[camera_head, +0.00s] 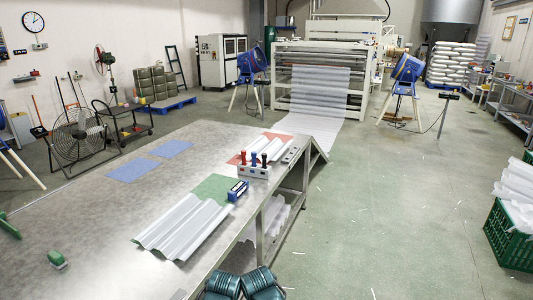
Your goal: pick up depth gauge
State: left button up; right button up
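I cannot tell for certain which item is the depth gauge. A small dark-blue and white device (237,190) lies on the grey table (110,205), by the right edge of a green mat. Behind it stands a pale holder (254,172) with upright red and dark-blue handles. A narrow grey piece (291,155) with dark spots lies near the table's far right edge. Neither of my grippers shows clearly in the head view.
Wavy white sheets (182,226) lie on the near table; others (265,147) lie on a red mat. Teal ribbed shapes (262,284) show at the bottom edge. The floor right of the table is mostly clear.

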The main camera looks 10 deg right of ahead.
aim_at(238, 190)
jog(key=i+l, duration=0.25)
jog(key=i, duration=0.2)
jog(key=i+l+z, duration=0.1)
jog(key=i+l, duration=0.2)
jog(key=i, duration=0.15)
jog(key=i+l, duration=0.2)
jog(key=i, duration=0.25)
jog(key=i+l+z, duration=0.1)
jog(key=i+l, duration=0.15)
jog(key=i, duration=0.2)
jog(key=i+l, duration=0.2)
jog(key=i, duration=0.25)
jog(key=z, duration=0.05)
